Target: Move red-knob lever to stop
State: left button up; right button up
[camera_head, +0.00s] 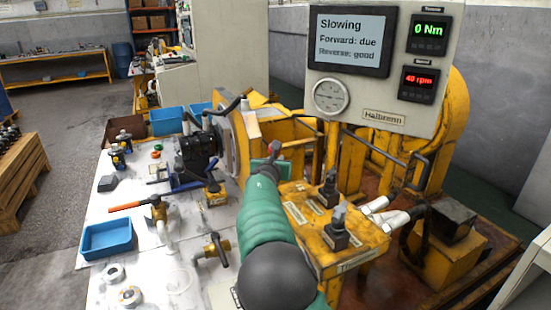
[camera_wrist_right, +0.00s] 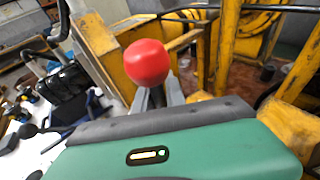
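The lever's round red knob (camera_wrist_right: 147,62) shows in the right wrist view, straight ahead of my right gripper (camera_wrist_right: 158,96). The knob covers the fingertips there, so I cannot tell whether they grip it. In the head view my right arm reaches forward over the yellow console, with the right gripper (camera_head: 274,150) at its far end; the red knob is hidden there. A display (camera_head: 348,41) reads "Slowing", "Forward: due", "Reverse: good". The speed readout (camera_head: 418,82) shows 40 rpm and the torque readout (camera_head: 430,36) shows 0 Nm. My left gripper is not in view.
Two dark levers (camera_head: 328,190) (camera_head: 338,226) stand on the yellow console just right of my arm. Yellow frame bars (camera_head: 350,160) rise behind. The white bench (camera_head: 180,272) at left holds fittings, tools and a blue tray (camera_head: 107,240).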

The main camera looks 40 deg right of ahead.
jog(key=o, duration=0.3)
jog(key=shift+d+f, duration=0.15)
jog(key=shift+f, duration=0.05)
jog(key=shift+o, duration=0.2)
jog(key=shift+r, duration=0.15)
jog(key=v, duration=1.6)
jog(key=shift+s+a, duration=0.25)
jog(key=shift+a, duration=0.1)
